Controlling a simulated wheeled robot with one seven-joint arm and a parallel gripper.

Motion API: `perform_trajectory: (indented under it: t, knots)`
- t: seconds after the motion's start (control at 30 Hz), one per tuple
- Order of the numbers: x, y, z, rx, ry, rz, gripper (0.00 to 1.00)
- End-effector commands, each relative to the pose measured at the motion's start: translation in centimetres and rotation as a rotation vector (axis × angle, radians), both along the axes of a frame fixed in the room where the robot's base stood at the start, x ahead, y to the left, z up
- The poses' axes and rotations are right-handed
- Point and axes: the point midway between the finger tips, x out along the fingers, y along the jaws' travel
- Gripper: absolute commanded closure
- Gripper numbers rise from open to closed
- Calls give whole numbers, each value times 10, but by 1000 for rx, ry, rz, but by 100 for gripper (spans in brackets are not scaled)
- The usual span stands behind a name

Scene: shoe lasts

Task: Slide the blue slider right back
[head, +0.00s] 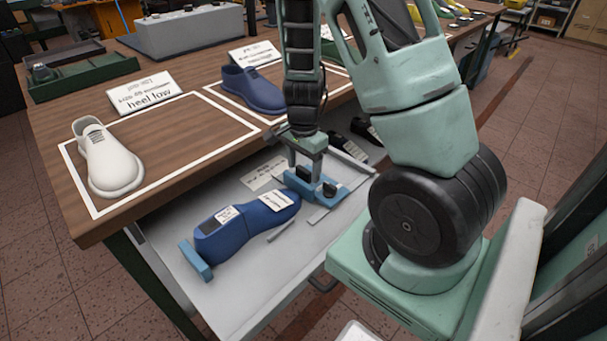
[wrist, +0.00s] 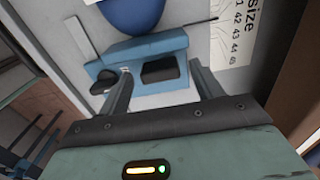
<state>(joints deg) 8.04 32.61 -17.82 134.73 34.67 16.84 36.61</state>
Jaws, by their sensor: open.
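The blue slider (head: 298,184) sits on the pale grey tray (head: 190,215) at the heel or toe end of a blue shoe last (head: 245,226). In the wrist view the slider (wrist: 148,46) lies just beyond my fingers, close to the rounded end of the last (wrist: 131,14). A black block on it (wrist: 160,70) shows between my fingers, and a dark knob (wrist: 104,81) shows outside the left finger. My gripper (head: 304,166) is open, low over the slider, and points down. Whether the fingers touch it cannot be told.
A smaller blue stop (head: 196,261) stands at the last's other end. A printed size sheet (wrist: 237,30) lies beside the slider. Black objects (head: 345,147) lie behind it. The wooden bench (head: 200,130) overhangs the tray and carries a white shoe (head: 105,158) and a blue shoe (head: 253,89).

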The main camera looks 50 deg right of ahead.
Motion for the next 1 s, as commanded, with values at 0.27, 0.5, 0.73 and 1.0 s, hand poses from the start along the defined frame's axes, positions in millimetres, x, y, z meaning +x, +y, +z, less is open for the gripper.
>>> perform_trajectory:
  t: [0.27,0.5,0.73,1.0]
  knots:
    - [0,0,-16,0,0,0,35]
    - [0,0,-15,0,-1,1,40]
    - [0,0,-15,0,-1,0,98]
    - [-1,-42,-16,-1,-4,-8,97]
